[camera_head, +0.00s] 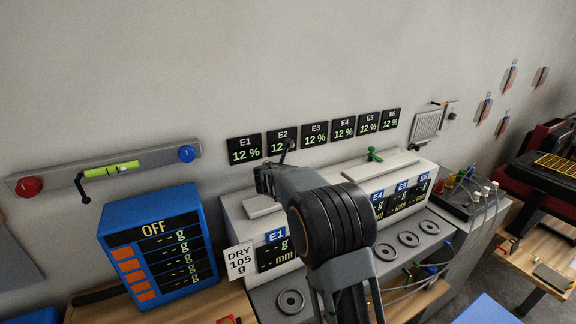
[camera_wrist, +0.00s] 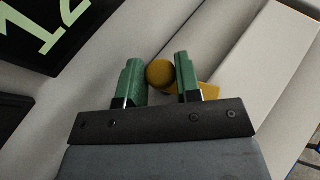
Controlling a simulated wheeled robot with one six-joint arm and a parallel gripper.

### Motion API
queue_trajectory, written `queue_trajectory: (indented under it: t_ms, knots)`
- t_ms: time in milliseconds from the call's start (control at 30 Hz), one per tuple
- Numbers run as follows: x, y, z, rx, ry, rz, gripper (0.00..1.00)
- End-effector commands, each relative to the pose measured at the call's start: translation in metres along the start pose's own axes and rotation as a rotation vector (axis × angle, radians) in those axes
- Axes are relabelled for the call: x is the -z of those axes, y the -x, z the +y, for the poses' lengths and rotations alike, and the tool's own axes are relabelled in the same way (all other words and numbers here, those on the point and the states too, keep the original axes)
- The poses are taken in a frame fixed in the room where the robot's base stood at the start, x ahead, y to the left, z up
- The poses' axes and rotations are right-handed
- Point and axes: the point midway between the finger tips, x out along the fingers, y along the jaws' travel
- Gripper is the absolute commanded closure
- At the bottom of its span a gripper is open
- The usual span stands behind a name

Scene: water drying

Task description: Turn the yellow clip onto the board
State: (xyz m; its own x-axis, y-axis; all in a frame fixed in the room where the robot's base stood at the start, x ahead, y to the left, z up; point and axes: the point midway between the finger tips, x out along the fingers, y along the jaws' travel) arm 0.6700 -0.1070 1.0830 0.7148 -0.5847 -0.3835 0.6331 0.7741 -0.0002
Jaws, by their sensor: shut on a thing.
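My gripper's green fingers (camera_wrist: 160,82) are closed on the yellow clip (camera_wrist: 161,73) in the wrist view. The clip shows a round yellow head between the fingertips and a flatter yellow part behind the right finger. Pale grey-white slabs (camera_wrist: 262,62) lie beyond it; I cannot tell which is the board or whether the clip touches it. In the head view my arm reaches over the white instrument bench and hides the yellow clip. A pale plate (camera_head: 262,207) shows left of my arm there.
A blue instrument (camera_head: 152,245) reading OFF stands at left. Several displays (camera_head: 315,133) reading 12 % hang on the wall. Cables (camera_head: 478,200) run at right. A "DRY 105 g" sign (camera_head: 238,261) stands in front.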

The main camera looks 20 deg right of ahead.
Motion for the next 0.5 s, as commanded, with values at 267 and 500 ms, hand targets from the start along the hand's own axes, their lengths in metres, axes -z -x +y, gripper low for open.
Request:
queue_trajectory:
  t_ms: [267,500]
  knots:
    - [-0.0029,0.0009,0.0033,0.193,-0.079,0.001,0.92]
    - [-0.0021,-0.0002,0.0034,0.301,-0.125,0.000,0.92]
